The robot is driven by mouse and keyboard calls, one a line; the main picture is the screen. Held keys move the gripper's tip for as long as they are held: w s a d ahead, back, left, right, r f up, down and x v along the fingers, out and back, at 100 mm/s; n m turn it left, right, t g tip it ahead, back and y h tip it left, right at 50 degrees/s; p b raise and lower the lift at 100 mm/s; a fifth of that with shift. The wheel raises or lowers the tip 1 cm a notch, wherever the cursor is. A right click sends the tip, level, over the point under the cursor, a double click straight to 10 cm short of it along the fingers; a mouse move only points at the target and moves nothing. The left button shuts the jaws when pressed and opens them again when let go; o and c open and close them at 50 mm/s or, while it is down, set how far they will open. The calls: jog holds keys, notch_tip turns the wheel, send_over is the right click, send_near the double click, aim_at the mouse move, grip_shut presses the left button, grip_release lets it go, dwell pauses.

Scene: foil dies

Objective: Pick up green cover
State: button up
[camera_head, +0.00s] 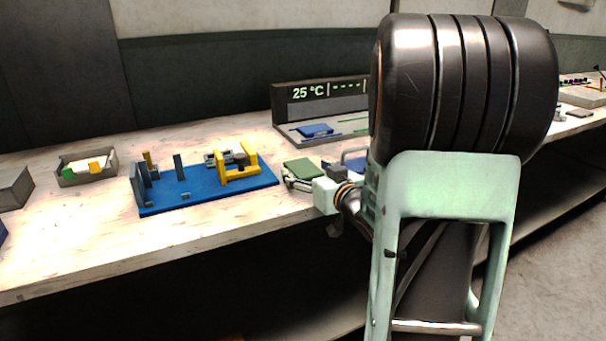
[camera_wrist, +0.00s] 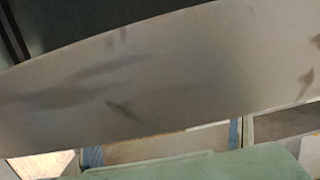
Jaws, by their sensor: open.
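The green cover (camera_head: 303,167) is a small, flat, dark green piece on the bench in the head view, just right of the blue board. My gripper (camera_head: 291,181) is right at its near side and looks open. My arm's wrist hides part of that spot, and I cannot tell whether the fingers touch the cover. The fingertips are not clear there.
A blue board (camera_head: 205,192) with yellow and grey fixtures lies left of my gripper. A display unit (camera_head: 322,97) reading 25 °C stands behind, with a blue piece (camera_head: 315,130) on its base. A grey bin (camera_head: 88,172) with coloured pieces is at far left. The bench front is clear.

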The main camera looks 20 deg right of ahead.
jog(key=shift+w, duration=0.55)
jog(key=c, duration=1.2)
jog(key=shift+c, duration=0.4)
